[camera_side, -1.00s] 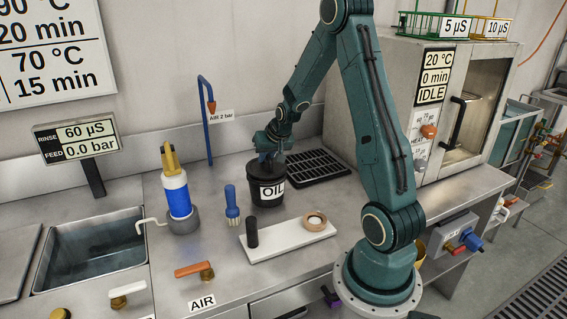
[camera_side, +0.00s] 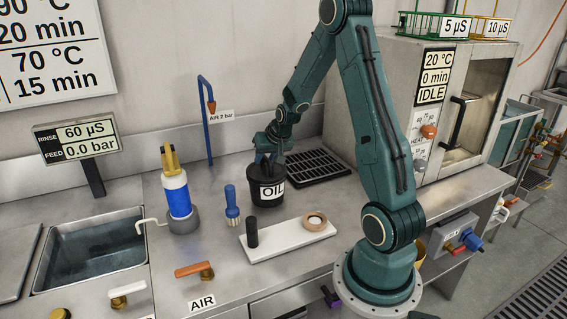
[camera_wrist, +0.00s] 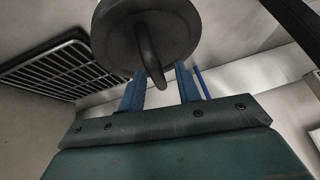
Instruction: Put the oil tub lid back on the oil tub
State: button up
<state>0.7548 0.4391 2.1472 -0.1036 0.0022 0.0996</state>
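The oil tub (camera_side: 266,198) is black with a white OIL label and stands upright on the steel bench. Its dark lid is a disc (camera_wrist: 178,32) with a bar-like handle (camera_wrist: 153,65) in the wrist view. In the side view the lid is at the tub's mouth, directly below my gripper; I cannot tell whether it is fully seated. My gripper (camera_side: 270,158) points down over the tub. In the wrist view its two blue fingers (camera_wrist: 160,84) stand apart on either side of the handle, with gaps visible. The tub's inside is hidden.
A black grate (camera_side: 318,166) lies behind and right of the tub. A blue brush (camera_side: 232,207), a blue bottle (camera_side: 178,196) and a white board (camera_side: 285,240) with a black cylinder and a tan ring stand nearby. The sink (camera_side: 95,250) is at left.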

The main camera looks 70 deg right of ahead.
jog(key=shift+r, duration=0.6)
jog(key=v, duration=1.1)
jog(key=shift+s+a+r, duration=0.15)
jog(key=shift+s+r, duration=0.1)
jog(key=a+r+n, duration=0.2)
jog(key=a+r, duration=0.2)
jog(key=a, duration=0.5)
jog(key=s+a+r+n+y, duration=0.1)
jog(key=s+a+n, duration=0.2)
jog(key=s+a, duration=0.3)
jog(key=s+a+r+n+y, duration=0.2)
jog(key=s+a+n, duration=0.2)
jog(key=s+a, duration=0.3)
jog(key=a, duration=0.5)
jog(key=shift+s+a+r, duration=0.15)
jog(key=shift+s+r, duration=0.05)
